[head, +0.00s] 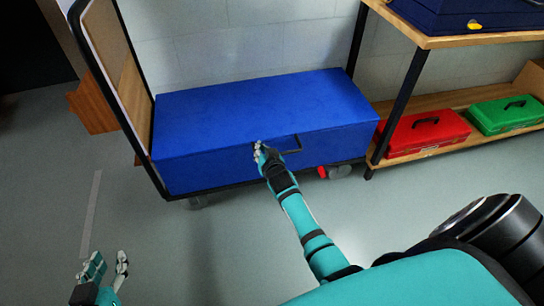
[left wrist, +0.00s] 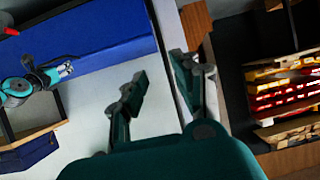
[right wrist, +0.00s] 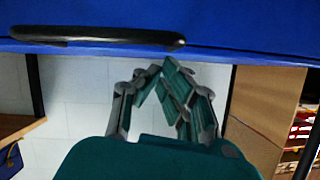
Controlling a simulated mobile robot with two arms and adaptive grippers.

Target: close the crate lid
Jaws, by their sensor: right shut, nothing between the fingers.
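The long blue crate (head: 215,170) stands on a wheeled trolley. Its blue lid (head: 260,98) lies flat across the top, and no gap shows along its front edge. A dark handle (head: 291,145) is on the crate's front; it also shows in the right wrist view (right wrist: 100,37). My right gripper (head: 259,150) is shut and empty, at the front face just left of the handle. Whether it touches the crate is unclear. My left gripper (head: 107,264) is open and empty, low over the floor at lower left, well away from the crate.
The trolley's dark frame and brown end panel (head: 122,70) rise at the crate's left. A shelf unit (head: 440,104) at right holds a red toolbox (head: 425,133) and a green toolbox (head: 505,115). Grey floor (head: 225,240) in front is clear.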

